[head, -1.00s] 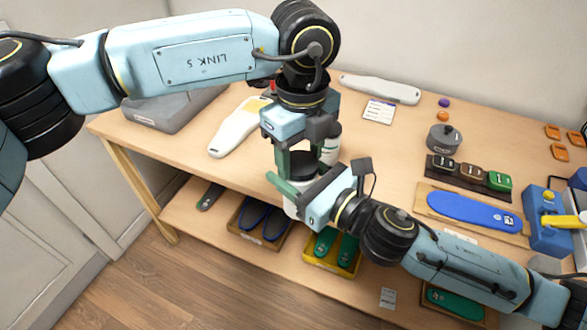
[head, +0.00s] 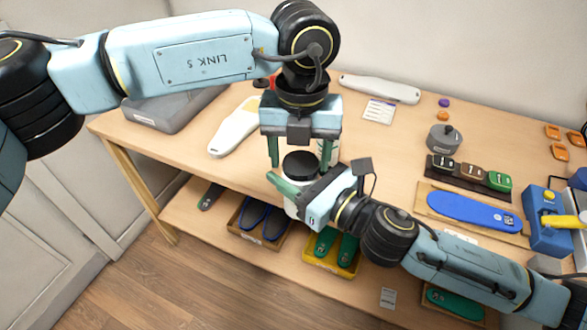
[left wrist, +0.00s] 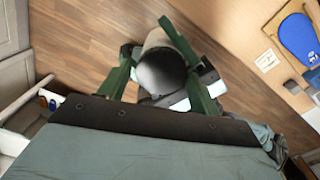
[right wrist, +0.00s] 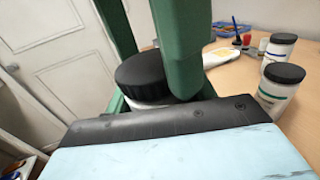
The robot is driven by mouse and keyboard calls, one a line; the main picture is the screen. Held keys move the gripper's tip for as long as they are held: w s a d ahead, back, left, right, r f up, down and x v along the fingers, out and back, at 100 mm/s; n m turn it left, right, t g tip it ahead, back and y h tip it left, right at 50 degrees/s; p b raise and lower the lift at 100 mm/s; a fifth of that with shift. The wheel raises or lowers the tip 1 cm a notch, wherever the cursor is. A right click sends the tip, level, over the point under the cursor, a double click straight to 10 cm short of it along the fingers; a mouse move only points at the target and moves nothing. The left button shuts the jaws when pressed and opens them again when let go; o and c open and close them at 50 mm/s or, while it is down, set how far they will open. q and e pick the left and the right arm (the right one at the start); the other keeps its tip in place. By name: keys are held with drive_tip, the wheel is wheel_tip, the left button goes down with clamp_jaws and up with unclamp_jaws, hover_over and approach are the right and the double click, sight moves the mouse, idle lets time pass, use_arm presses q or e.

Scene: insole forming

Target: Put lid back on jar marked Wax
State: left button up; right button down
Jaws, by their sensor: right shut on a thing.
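A white jar (head: 291,208) is held upright near the table's front edge by my right gripper (head: 299,187), which is shut around its body. A black lid (head: 301,165) sits on top of this jar and looks level; it also shows in the right wrist view (right wrist: 142,74). No label can be read on the held jar. My left gripper (head: 300,154) points down over the lid with its green fingers spread apart, one on each side. In the left wrist view the lid (left wrist: 161,71) lies between the open fingers, with a gap visible.
Two other white jars with black lids, a near one (right wrist: 279,85) and a farther one (right wrist: 279,46), stand on the table. A white insole form (head: 236,127) and a grey box (head: 170,110) are to the left. A blue insole (head: 462,208) and a grey pot (head: 444,138) are to the right.

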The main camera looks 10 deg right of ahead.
use_arm(q)
drive_tip(key=shift+o, duration=0.9)
drive_tip(key=shift+d, duration=0.1)
drive_tip(key=shift+s+d, duration=0.1)
drive_tip(key=shift+r, duration=2.3)
drive_tip(key=shift+c, duration=0.5)
drive_tip(key=n, duration=0.1)
drive_tip(key=r+n, duration=0.1)
drive_tip(key=n, duration=0.2)
drive_tip(key=shift+r, duration=0.25)
drive_tip(key=n, duration=0.2)
drive_tip(key=r+n, duration=0.1)
drive_tip(key=n, duration=0.1)
drive_tip(key=r+n, duration=0.1)
drive_tip(key=shift+a+n, duration=0.2)
drive_tip(key=shift+n, duration=0.2)
drive_tip(key=shift+f, duration=0.15)
